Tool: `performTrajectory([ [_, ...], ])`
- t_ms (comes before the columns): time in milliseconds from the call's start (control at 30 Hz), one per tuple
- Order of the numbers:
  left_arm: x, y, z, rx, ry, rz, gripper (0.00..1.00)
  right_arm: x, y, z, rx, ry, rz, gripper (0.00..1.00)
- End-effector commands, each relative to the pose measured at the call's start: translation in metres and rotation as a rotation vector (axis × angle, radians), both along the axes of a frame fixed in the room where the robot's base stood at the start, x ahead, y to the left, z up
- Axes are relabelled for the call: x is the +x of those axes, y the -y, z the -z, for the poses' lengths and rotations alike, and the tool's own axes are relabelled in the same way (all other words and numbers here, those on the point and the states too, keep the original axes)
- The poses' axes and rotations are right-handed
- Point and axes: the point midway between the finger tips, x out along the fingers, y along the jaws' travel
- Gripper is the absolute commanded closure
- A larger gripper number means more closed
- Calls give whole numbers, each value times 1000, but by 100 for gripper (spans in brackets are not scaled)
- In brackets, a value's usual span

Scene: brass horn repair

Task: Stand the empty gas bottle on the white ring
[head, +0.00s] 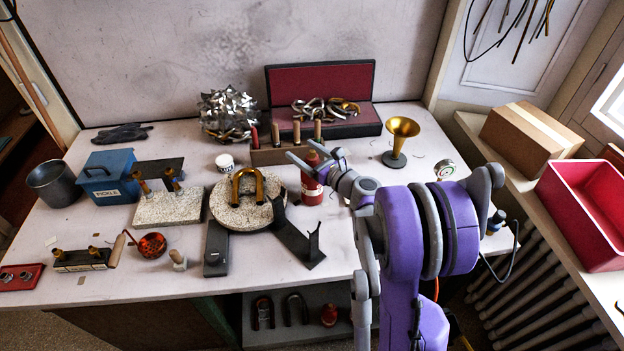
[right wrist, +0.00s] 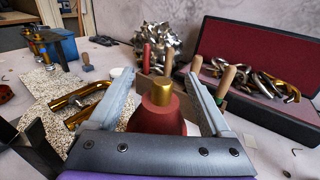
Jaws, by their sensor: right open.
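A red gas bottle (head: 311,190) with a pale label stands upright on the white table, right of the round speckled block. Its brass top and red shoulder (right wrist: 160,115) show between my right fingers in the right wrist view. My right gripper (head: 304,153) is open, its fingers reaching to either side of the bottle's upper part; contact cannot be told. Another red bottle (head: 329,315) is on the low shelf under the table. I cannot tell from its look whether either bottle is empty. I cannot make out a white ring. My left gripper is out of view.
A rack of wooden-handled tools (head: 270,156) stands close behind the bottle. A brass horn bell (head: 401,130) is to the right. A dark angled stand (head: 298,240) and the speckled round block (head: 228,212) crowd the left. The table front right of the stand is fairly clear.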

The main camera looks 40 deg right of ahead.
Motion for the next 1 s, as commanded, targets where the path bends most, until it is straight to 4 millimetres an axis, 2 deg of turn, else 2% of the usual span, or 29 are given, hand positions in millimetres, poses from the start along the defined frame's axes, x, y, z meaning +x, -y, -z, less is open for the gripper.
performTrajectory([
  [200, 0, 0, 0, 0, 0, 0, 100, 0, 0, 1, 0, 0, 1, 18],
  [667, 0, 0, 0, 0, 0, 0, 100, 0, 0, 1, 0, 0, 1, 100],
  [1000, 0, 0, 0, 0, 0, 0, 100, 0, 0, 0, -1, 0, 1, 100],
])
